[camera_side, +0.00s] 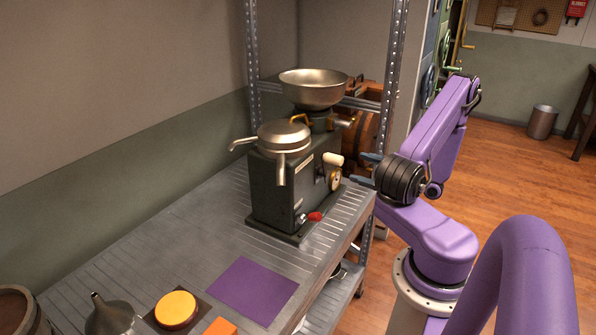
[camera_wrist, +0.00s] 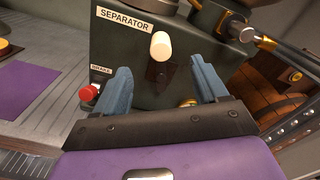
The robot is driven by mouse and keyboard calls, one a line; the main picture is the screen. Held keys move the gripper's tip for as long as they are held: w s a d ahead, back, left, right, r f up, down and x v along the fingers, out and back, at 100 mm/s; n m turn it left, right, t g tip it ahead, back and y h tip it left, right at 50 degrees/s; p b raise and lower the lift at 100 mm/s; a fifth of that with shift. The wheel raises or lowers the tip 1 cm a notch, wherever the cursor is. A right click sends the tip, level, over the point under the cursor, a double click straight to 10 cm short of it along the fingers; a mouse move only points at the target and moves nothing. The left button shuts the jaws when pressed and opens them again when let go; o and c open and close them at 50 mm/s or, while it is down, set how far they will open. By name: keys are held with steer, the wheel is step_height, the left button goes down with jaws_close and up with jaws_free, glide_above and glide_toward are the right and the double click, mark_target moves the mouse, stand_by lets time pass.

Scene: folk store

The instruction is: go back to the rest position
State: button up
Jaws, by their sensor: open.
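My gripper (camera_wrist: 162,88) is open, its two blue fingers spread apart with nothing visible between them. In the side view my gripper (camera_side: 366,170) is at the right of the dark separator machine (camera_side: 272,190), close to its front face. In the wrist view the separator (camera_wrist: 130,50) fills the area ahead, with a cream knob (camera_wrist: 160,46) beyond and between the fingers. Whether a finger touches the machine cannot be told. My purple arm reaches in from the right.
The separator stands on a ribbed metal table (camera_side: 190,235). A purple mat (camera_side: 253,290), an orange disc (camera_side: 176,308), an orange block (camera_side: 221,327) and a metal funnel (camera_side: 110,316) lie nearer. A metal rack post (camera_side: 393,70) rises behind. Open wooden floor (camera_side: 530,190) lies to the right.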

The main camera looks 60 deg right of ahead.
steer(key=w+a+r+n+g+y, duration=0.2)
steer(key=w+a+n+g+y, duration=0.1)
steer(key=a+n+g+y, duration=0.5)
steer(key=w+a+r+n+g+y, duration=0.25)
steer(key=a+n+g+y, duration=0.35)
steer(key=a, duration=0.5)
steer(key=s+a+r+n+g+h, duration=0.2)
steer(key=s+a+n+h, duration=0.4)
steer(key=n, duration=0.8)
steer(key=s+a+r+n+g+h, duration=0.1)
steer(key=s+a+r+n+h, duration=0.2)
steer(key=s+a+n+h, duration=0.4)
steer(key=s+a+n, duration=0.2)
steer(key=a+n, duration=0.1)
steer(key=n, duration=0.4)
steer(key=shift+a+r+n+g+h, duration=0.2)
steer(key=shift+n+g+h, duration=0.1)
steer(key=shift+g, duration=0.1)
